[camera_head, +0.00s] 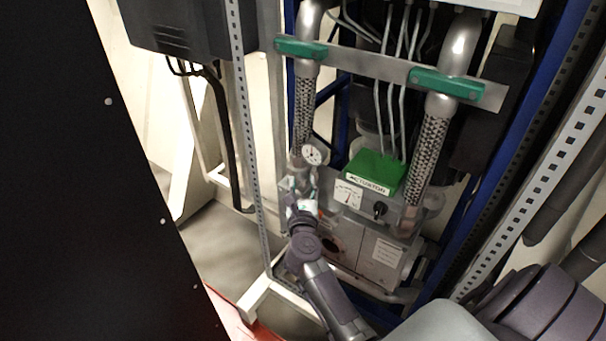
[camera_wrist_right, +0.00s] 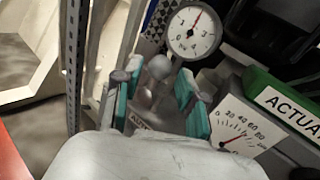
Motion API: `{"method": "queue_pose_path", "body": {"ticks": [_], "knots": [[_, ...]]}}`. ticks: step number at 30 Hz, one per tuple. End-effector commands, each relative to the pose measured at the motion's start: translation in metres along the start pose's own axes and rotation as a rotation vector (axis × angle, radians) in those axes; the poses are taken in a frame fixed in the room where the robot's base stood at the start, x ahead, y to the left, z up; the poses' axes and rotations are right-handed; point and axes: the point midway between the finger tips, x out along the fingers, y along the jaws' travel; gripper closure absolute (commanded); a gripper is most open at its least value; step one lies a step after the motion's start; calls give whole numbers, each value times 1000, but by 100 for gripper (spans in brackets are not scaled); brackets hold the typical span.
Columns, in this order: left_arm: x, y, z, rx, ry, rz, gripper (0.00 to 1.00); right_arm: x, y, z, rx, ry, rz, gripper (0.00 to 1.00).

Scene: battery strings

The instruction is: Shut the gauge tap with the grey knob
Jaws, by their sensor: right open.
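The round white pressure gauge (camera_head: 312,154) stands beside the lower end of the left braided hose, and it shows large in the right wrist view (camera_wrist_right: 194,32). Just below it in the wrist view is a rounded grey piece, which looks like the tap's grey knob (camera_wrist_right: 159,67). My right gripper (camera_head: 301,190) reaches up to this spot. In the wrist view its two teal-padded fingers (camera_wrist_right: 156,100) are apart, with the grey piece between or just beyond their tips. I cannot tell whether they touch it. My left gripper is out of view.
A green-topped actuator box (camera_head: 376,172) with a dial and black knob (camera_head: 380,209) stands right of the gripper. Braided hoses (camera_head: 428,160) and a perforated upright (camera_head: 248,130) flank the space.

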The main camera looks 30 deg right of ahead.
Motion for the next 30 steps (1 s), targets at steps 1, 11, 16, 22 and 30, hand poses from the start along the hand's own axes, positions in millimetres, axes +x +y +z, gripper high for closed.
{"method": "queue_pose_path", "body": {"ticks": [1,11,16,22,30], "knots": [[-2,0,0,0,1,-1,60,9,-1,2,-2,-1,-1,59],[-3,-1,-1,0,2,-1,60,34,0,0,-2,0,-1,59],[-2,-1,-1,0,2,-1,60,34,0,0,-2,0,0,59],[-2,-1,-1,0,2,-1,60,34,0,0,-2,0,0,82],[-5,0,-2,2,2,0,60,34,0,0,-5,3,0,100]]}}
